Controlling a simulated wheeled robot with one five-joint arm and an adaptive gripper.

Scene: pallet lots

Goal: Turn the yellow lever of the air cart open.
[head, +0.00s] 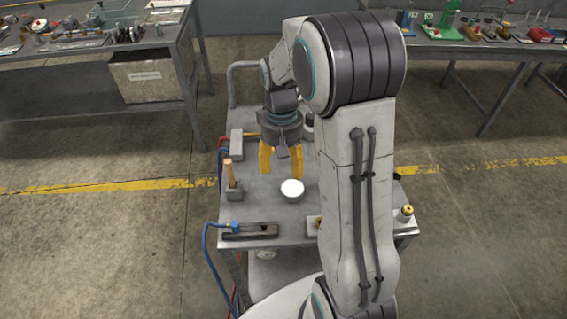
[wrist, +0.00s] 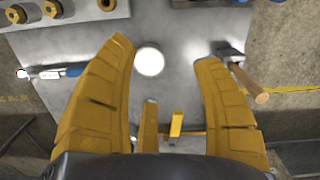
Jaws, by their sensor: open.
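The air cart (head: 262,208) is a grey metal table in the middle of the head view. A short yellow bar that looks like the lever (wrist: 176,124) shows low in the wrist view, between my fingers. Next to it stands a tapered orange-yellow piece (wrist: 148,128); I cannot tell what it is. In the head view I cannot make out the lever; my gripper and arm cover that part of the cart. My gripper (head: 282,172) is open, its yellow fingers pointing down over the cart top. It also shows in the wrist view (wrist: 166,50), with nothing clasped.
A white round knob (head: 291,189) stands on the cart, below the fingers in the picture. A wooden-handled piece (head: 231,176) stands at the cart's left side. A slotted block (head: 250,231) with a blue hose is at its front left. Workbenches stand behind.

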